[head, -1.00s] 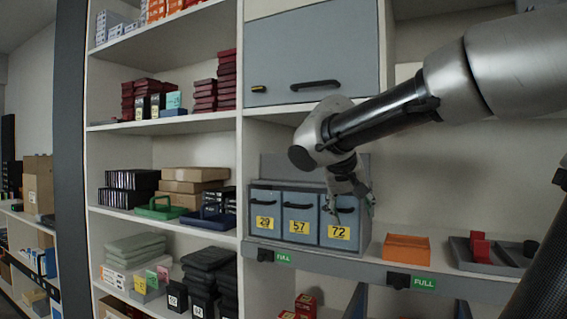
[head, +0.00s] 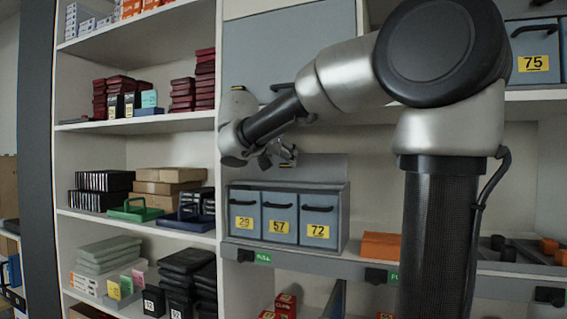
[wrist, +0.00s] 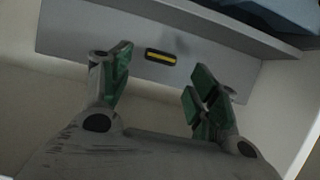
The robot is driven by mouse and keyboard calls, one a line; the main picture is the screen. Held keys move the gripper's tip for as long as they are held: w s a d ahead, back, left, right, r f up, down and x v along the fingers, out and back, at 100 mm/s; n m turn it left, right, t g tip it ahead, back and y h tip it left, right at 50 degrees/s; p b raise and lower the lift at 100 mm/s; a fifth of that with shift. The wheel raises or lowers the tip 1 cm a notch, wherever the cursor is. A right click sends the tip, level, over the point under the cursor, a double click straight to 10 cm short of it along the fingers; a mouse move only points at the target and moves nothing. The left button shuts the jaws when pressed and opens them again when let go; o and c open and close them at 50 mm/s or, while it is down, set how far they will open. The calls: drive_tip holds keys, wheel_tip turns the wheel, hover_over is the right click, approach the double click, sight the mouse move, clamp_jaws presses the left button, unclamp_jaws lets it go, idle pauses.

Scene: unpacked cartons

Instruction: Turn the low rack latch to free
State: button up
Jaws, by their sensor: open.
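The low rack latch (wrist: 161,56) is a small black bar with a yellow stripe on a grey panel (wrist: 80,30). It lies roughly along the panel's length. In the head view the latch (head: 286,166) is a small dark and yellow mark above the drawer unit, just below my gripper (head: 284,154). In the wrist view my gripper (wrist: 161,76) is open and empty. Its two green-padded fingers stand apart, with the latch between and just beyond their tips. No contact with the latch shows.
A grey drawer unit (head: 341,205) with drawers 29, 57 and 72 stands below the panel. A closed grey cabinet door (head: 270,50) is above, partly hidden by my arm. An orange bin (head: 381,246) sits to the right of the drawers. Shelves of boxes stand left.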

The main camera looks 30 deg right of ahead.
sight(286, 165)
drive_tip(key=shift+x, duration=1.85)
drive_tip(key=shift+c, duration=0.4)
drive_tip(key=c, duration=0.9)
drive_tip(key=shift+c, duration=0.2)
